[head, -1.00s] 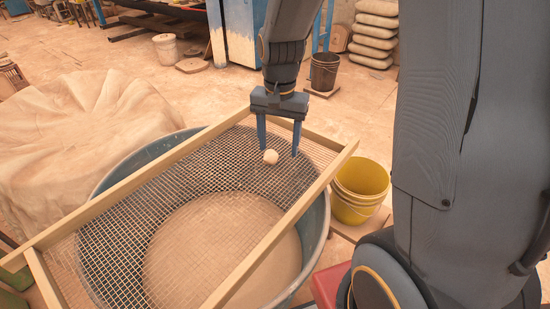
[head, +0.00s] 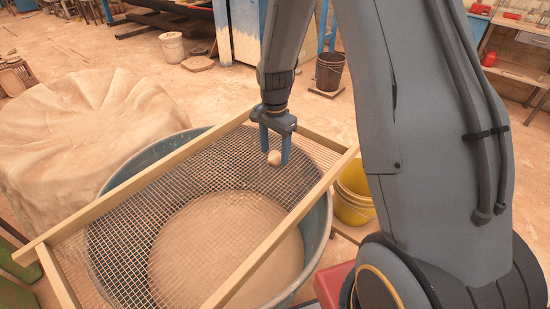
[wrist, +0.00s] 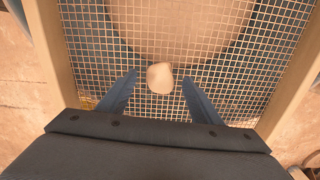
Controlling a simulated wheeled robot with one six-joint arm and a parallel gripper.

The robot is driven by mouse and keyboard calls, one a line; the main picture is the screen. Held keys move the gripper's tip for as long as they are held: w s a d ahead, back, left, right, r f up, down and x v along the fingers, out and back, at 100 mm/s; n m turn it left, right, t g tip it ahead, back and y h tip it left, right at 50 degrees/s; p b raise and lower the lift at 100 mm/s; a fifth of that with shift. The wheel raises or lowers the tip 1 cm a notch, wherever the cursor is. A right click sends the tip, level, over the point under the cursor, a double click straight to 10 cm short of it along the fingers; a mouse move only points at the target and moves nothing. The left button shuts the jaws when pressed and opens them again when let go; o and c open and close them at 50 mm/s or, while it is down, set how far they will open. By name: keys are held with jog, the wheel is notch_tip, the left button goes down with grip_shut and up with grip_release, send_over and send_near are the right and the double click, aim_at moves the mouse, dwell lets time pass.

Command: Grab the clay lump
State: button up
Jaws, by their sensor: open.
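The clay lump (head: 274,158) is small, pale and rounded. It sits on the wire mesh of the wooden-framed sieve (head: 185,150), near the sieve's far right end. My gripper (head: 275,157) is open, its two fingers pointing down at the lump from above. In the wrist view the lump (wrist: 160,77) lies between and slightly beyond the fingertips of my gripper (wrist: 158,74), with a gap on each side. I cannot tell how far the fingertips are above the mesh.
The sieve rests across a large round tub (head: 323,225) with pale material below the mesh. A yellow bucket (head: 352,207) stands at the right. A cloth-like draped mound (head: 80,135) lies at the left, and a dark bucket (head: 330,75) stands behind.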

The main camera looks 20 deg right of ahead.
jog(key=shift+f, duration=0.45)
